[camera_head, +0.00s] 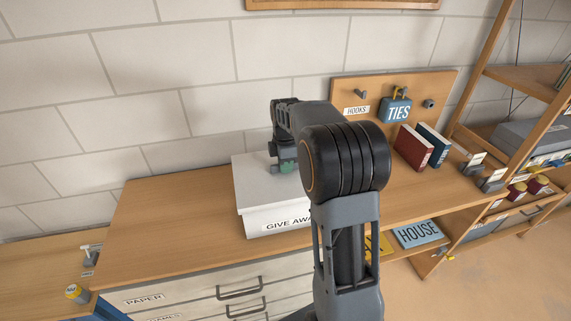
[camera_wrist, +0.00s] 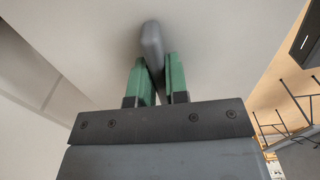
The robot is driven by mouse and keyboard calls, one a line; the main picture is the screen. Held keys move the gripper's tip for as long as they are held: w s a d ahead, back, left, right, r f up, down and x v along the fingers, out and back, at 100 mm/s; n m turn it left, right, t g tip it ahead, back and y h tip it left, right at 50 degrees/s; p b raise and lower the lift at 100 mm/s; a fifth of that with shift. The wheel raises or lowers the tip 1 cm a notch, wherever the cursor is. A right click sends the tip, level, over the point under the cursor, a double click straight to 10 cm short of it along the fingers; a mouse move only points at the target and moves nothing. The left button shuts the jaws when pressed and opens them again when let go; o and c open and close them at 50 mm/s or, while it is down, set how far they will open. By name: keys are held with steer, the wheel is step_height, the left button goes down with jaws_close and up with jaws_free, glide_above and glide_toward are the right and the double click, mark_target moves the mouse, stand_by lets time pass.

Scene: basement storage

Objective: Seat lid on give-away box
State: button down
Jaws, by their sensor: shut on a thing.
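The white give-away box (camera_head: 262,222) stands on the wooden cabinet top, its front lettered "GIVE AWA…" with the rest hidden behind my arm. The pale lid (camera_head: 252,180) lies over the box top, its right part hidden by my arm. I cannot tell whether it sits fully flush. My gripper (camera_head: 284,166) is above the lid, pointing down. In the wrist view its green fingers (camera_wrist: 160,82) are closed on the lid's grey handle (camera_wrist: 152,42), and the lid's pale surface (camera_wrist: 90,50) fills much of the view.
The wooden cabinet top (camera_head: 165,215) is clear left of the box. A wooden shelf rack (camera_head: 528,78) stands far right.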

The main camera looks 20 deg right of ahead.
steer(key=shift+f, duration=0.3)
stand_by(0.5)
stand_by(0.3)
steer(key=c, duration=1.1)
jaws_free()
steer(key=shift+o, duration=0.2)
steer(key=shift+r, duration=0.1)
steer(key=shift+r+p, duration=2.85)
steer(key=shift+r, duration=0.6)
